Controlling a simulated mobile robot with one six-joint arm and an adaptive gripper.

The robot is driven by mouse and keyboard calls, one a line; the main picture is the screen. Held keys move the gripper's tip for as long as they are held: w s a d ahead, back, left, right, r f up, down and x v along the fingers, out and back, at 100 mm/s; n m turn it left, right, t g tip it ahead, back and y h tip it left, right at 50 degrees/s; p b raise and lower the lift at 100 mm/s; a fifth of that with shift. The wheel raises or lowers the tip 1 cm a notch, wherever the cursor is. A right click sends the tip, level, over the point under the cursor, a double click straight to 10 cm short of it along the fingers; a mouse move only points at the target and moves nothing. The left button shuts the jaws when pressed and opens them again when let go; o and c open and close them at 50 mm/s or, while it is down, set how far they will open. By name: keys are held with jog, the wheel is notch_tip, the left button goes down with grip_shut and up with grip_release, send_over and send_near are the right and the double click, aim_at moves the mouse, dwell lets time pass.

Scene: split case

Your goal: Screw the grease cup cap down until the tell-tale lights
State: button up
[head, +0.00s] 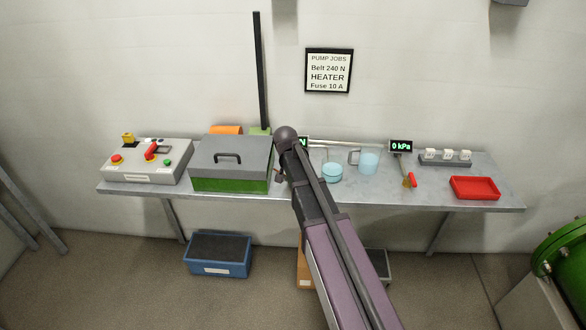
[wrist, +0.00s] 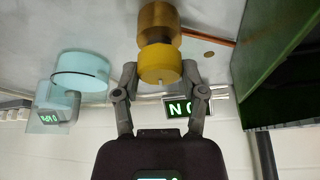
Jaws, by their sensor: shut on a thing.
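In the wrist view the yellow grease cup cap (wrist: 160,62) sits between the two fingers of my gripper (wrist: 159,72). The fingers are shut on its sides. A brass-coloured body (wrist: 159,18) adjoins the cap, in line with it; whether the cap is threaded onto it cannot be told. A small brown disc (wrist: 208,54) lies on the grey surface beside the cap; I cannot tell whether it is the tell-tale, and I see no lit lamp.
The green-and-grey case (head: 230,180) stands close by; its green side (wrist: 270,40) shows in the wrist view. A kPa display (head: 401,146) and red tray (head: 475,188) are at right.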

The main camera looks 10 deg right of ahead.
jog(key=shift+m, duration=0.4)
jog(key=o, duration=1.1)
jog(key=shift+o, duration=0.2)
jog(key=shift+n, duration=0.6)
